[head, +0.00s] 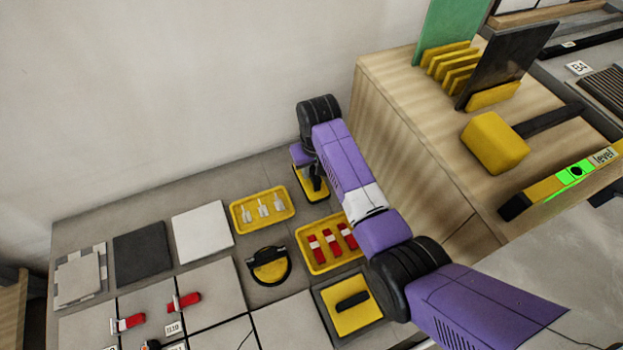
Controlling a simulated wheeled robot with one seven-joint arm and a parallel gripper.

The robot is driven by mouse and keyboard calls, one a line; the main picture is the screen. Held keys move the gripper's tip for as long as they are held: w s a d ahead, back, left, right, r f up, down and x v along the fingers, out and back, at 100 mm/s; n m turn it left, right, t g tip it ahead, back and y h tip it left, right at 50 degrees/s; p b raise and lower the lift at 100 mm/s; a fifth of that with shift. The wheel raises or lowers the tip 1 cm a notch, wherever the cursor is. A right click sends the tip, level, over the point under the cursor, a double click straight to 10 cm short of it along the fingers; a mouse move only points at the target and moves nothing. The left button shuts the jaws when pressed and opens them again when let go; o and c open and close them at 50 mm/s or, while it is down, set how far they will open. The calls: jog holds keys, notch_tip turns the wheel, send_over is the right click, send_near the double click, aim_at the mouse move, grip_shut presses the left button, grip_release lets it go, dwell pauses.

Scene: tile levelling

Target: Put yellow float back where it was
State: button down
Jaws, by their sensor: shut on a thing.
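My gripper (313,182) points down at the back of the grey worktop, beside the wooden cabinet. It is shut on a yellow piece (312,197), which is mostly hidden by the fingers and wrist. I cannot tell its full shape, or whether it touches the worktop. A flat yellow square with a black bar handle (343,318), like a float, lies on a dark grey square base (330,296) nearer the front, apart from my gripper. My purple arm passes close to its right side.
A yellow tray with red-handled pieces (310,263) and one with white pieces (236,220) lie left of my arm. A round yellow-black tool (268,266) and several tiles (201,232) lie further left. The cabinet top (400,95) holds a yellow mallet (495,142) and a level (570,177).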

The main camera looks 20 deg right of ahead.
notch_tip(320, 180, down, 4)
jog(key=shift+f+b, duration=0.1)
jog(key=shift+b, duration=0.55)
jog(key=c, duration=1.3)
grip_release()
jog(key=shift+o, duration=0.2)
jog(key=r+p, duration=0.1)
jog(key=r, duration=0.3)
jog(key=s+r+p, duration=0.1)
jog(key=r, duration=0.3)
jog(key=r+p, duration=0.2)
jog(key=r, duration=0.2)
jog(key=shift+s, duration=0.4)
